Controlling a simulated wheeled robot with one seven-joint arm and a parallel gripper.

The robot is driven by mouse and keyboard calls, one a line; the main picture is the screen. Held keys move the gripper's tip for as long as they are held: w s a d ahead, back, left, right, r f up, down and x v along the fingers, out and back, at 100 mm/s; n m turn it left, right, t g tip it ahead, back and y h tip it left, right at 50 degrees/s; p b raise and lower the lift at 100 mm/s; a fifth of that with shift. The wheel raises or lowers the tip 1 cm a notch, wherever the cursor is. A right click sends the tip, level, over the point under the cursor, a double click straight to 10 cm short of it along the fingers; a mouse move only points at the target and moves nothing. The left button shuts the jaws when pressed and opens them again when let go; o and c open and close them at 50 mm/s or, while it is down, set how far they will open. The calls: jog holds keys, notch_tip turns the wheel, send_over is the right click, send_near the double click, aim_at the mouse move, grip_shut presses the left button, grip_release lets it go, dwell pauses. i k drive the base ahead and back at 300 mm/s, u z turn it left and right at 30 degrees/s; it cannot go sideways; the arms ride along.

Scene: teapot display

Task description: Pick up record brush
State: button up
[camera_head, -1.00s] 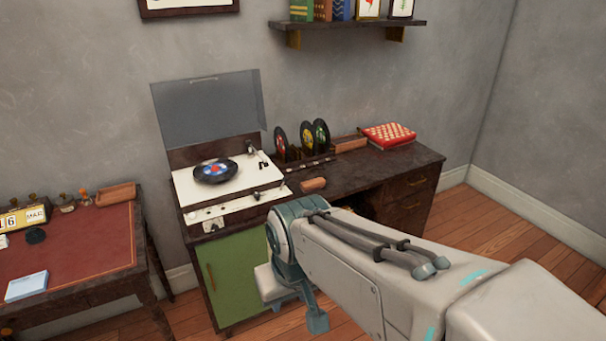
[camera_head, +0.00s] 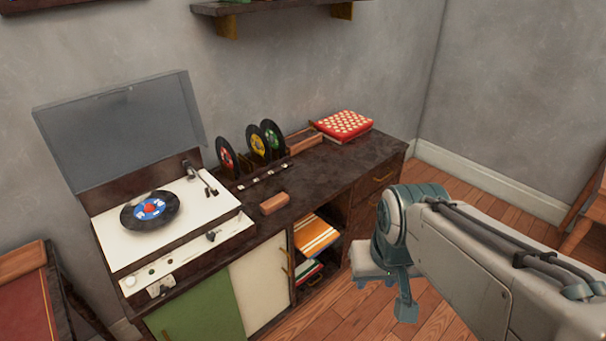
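A small brown wooden block, which looks like the record brush (camera_head: 274,203), lies on the dark top of the record cabinet (camera_head: 335,172), near its front edge and to the right of the turntable. My gripper (camera_head: 384,288) is in front of the cabinet, to the right of and lower in the picture than the brush, and apart from it.
A turntable (camera_head: 215,222) with a record (camera_head: 150,210) and raised lid (camera_head: 120,130) stands on the left. Upright records (camera_head: 226,156) and a red patterned box (camera_head: 343,125) are behind the brush. An open compartment holds an orange striped sleeve (camera_head: 315,234). The cabinet top right of the brush is clear.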

aim_at(271, 206)
jog(key=u, duration=0.1)
jog(key=i, duration=1.05)
jog(key=u, duration=0.55)
